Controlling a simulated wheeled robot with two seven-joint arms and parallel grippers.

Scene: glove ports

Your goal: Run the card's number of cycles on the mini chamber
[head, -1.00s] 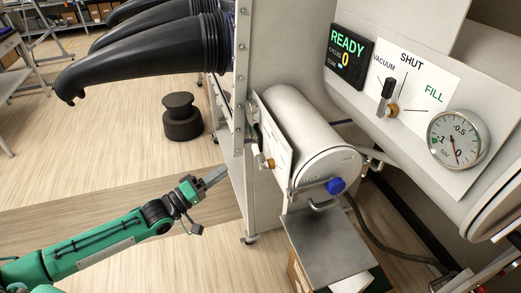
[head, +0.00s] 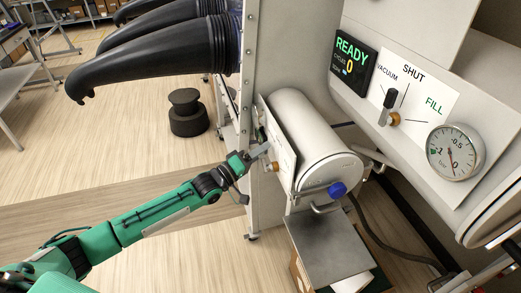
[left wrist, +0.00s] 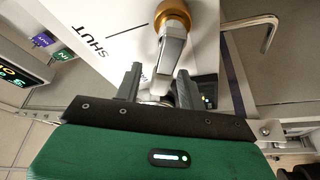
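The mini chamber (head: 312,128) is a white cylinder with a blue knob (head: 337,189) on its end door. A white valve plate (head: 281,146) is on its left side. My left gripper (head: 262,151) is at this plate. In the left wrist view its fingers (left wrist: 159,85) are apart, with a grey lever (left wrist: 172,50) on a brass hub (left wrist: 172,15) between or just beyond them; contact is unclear. "SHUT" is printed beside the lever. The display (head: 353,62) reads READY, cycles 0. The big panel's black lever (head: 389,98) stands near SHUT. My right gripper is out of view.
A round gauge (head: 454,152) has its needle pointing down near 0. Black gloves (head: 150,60) stick out at upper left. A steel shelf (head: 328,245) is below the chamber. A black stool (head: 188,112) stands on the floor.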

